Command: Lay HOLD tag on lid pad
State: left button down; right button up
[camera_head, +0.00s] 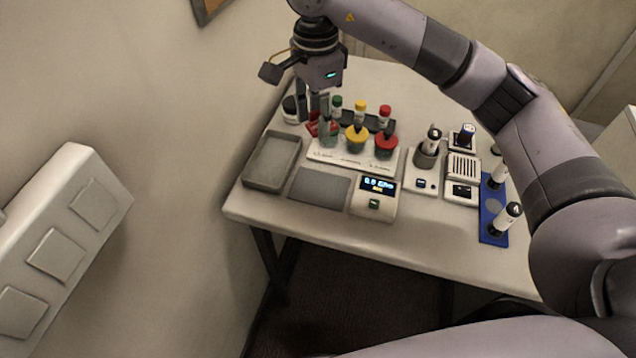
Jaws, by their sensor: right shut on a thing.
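My right gripper (313,112) points down over the back left of the table and is shut on a small red piece, which looks like the HOLD tag (313,129). Its lettering is too small to read, and the fingers partly cover it. A round white container with a dark band (290,109) stands just left of the fingers, partly hidden. I cannot make out which surface is the lid pad. My left gripper is not in view.
A grey tray (250,181) lies at the left of the table (300,226). A white holder (345,160) with coloured caps stands close to the gripper. A scale (374,205), a blue mat (492,237) and several black-capped tubes are farther right.

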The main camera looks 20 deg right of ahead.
jog(key=p, duration=0.4)
send_over(316, 189)
notch_tip(316, 189, down, 14)
jog(key=shift+d+r, duration=0.1)
notch_tip(316, 189, down, 5)
jog(key=shift+r+p, duration=0.1)
jog(key=shift+p, duration=0.65)
jog(key=shift+f, duration=0.3)
jog(key=shift+f, duration=0.2)
jog(key=o, duration=0.8)
jog(key=shift+o, duration=0.2)
jog(key=shift+r, duration=0.15)
